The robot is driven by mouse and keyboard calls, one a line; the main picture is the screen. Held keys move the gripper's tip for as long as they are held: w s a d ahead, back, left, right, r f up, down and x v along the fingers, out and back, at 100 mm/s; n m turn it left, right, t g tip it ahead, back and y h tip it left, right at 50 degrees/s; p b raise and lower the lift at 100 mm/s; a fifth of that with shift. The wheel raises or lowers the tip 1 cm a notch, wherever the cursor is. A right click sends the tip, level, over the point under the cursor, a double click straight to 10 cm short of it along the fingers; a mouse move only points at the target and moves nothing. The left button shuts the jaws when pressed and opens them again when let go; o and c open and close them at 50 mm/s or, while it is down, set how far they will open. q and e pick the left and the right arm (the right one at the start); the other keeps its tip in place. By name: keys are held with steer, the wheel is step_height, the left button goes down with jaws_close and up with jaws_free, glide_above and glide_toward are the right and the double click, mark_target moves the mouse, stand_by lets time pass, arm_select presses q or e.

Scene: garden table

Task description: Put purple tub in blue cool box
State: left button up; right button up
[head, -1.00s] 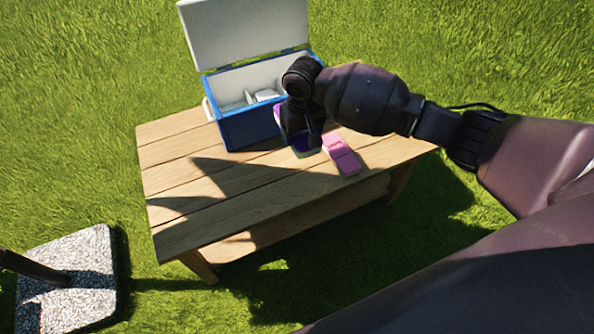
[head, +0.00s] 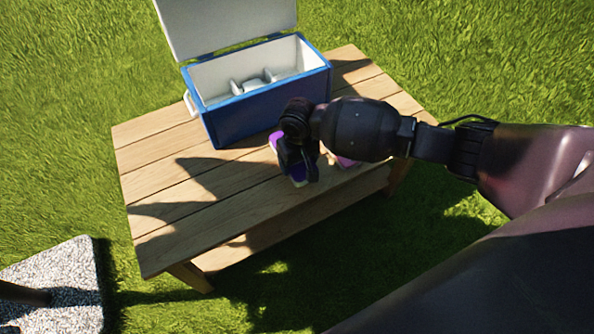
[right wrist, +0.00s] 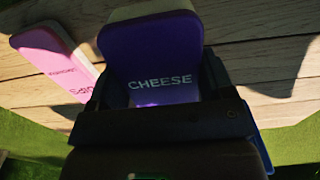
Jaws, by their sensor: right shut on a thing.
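The purple tub (head: 299,174) has a purple top and pale sides, and mostly hides under my right gripper in the head view. In the right wrist view the purple tub (right wrist: 152,62) shows the word CHEESE and sits between the fingers. My right gripper (head: 298,165) is shut on it, over the table's front part; whether the tub touches the boards I cannot tell. The blue cool box (head: 268,108) stands open behind the gripper, its white lid (head: 225,25) raised at the back. Its white inside shows dividers. My left gripper is out of view.
A pink pack (head: 345,161) lies on the wooden table (head: 165,170) just right of the tub, partly hidden by my arm. The table's left part is clear. A speckled stone base (head: 55,285) with a pole stands on the grass at lower left.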

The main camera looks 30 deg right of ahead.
steer(key=f+b, duration=0.1)
steer(key=f, duration=0.4)
steer(key=shift+s+b, duration=0.2)
steer(key=shift+b, duration=0.15)
steer(key=shift+w+f, duration=0.1)
steer(key=shift+f, duration=0.2)
steer(key=shift+w+r, duration=0.1)
steer(key=shift+r, duration=0.1)
steer(key=shift+f, duration=0.15)
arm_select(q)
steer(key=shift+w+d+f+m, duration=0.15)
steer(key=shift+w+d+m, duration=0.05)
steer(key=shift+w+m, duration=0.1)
arm_select(e)
steer(key=o, duration=1.2)
steer(key=shift+c, duration=0.2)
